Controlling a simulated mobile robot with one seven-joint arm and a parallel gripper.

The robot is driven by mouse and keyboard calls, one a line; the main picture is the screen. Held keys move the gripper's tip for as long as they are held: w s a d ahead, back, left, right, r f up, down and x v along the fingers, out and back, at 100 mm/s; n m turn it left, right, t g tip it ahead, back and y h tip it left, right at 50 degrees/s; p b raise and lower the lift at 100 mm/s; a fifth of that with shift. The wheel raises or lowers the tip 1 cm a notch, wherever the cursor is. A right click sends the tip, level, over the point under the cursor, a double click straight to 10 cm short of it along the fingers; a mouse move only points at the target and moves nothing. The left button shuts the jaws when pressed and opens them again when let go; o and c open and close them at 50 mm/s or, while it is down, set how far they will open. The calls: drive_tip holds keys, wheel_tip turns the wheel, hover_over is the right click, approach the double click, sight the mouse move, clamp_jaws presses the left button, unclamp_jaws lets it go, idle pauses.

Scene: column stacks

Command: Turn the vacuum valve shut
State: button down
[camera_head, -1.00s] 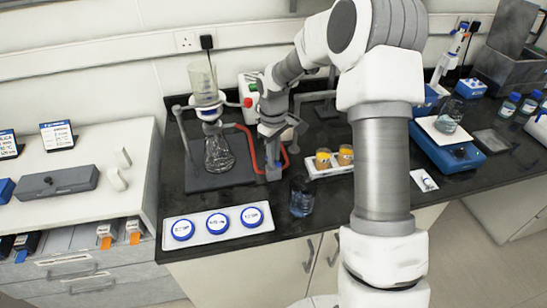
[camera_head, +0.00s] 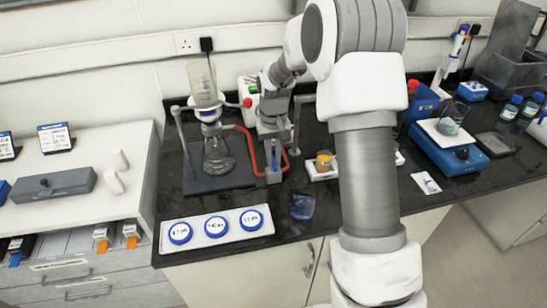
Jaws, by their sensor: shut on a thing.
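The vacuum valve (camera_head: 273,176) is a small grey block with a bit of blue, standing on the dark bench top. A red hose (camera_head: 252,150) runs to it from the filter flask (camera_head: 216,152), and another red loop shows on its right side. My gripper (camera_head: 272,143) points down over the valve from behind and is shut on its handle. The handle itself is mostly hidden by the fingers, and its angle cannot be told. A glass funnel (camera_head: 202,85) stands on the flask.
A white tray with blue-rimmed dishes (camera_head: 216,227) lies at the front. A white holder with an orange-topped jar (camera_head: 324,161) is close right of the valve. My arm hides part of the bench.

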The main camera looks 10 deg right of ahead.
sight(274, 163)
idle(0.4)
drive_tip(key=c, duration=0.9)
unclamp_jaws()
wheel_tip(274, 163, up, 17)
drive_tip(key=shift+r+p, duration=0.2)
drive_tip(key=shift+p, duration=0.2)
drive_tip(key=s+r+t, duration=0.1)
drive_tip(key=s+r, duration=0.3)
drive_tip(key=s, duration=0.3)
drive_tip(key=s+r+t, duration=0.2)
drive_tip(key=s+r, duration=0.1)
drive_tip(key=s, duration=0.5)
drive_tip(key=s+f+t, duration=0.1)
drive_tip(key=s, duration=0.3)
drive_tip(key=s+f, duration=0.1)
drive_tip(key=s, duration=0.4)
drive_tip(key=s+f+t, duration=0.1)
drive_tip(key=s, duration=0.3)
drive_tip(key=shift+s+t, duration=0.2)
drive_tip(key=shift+t, duration=0.1)
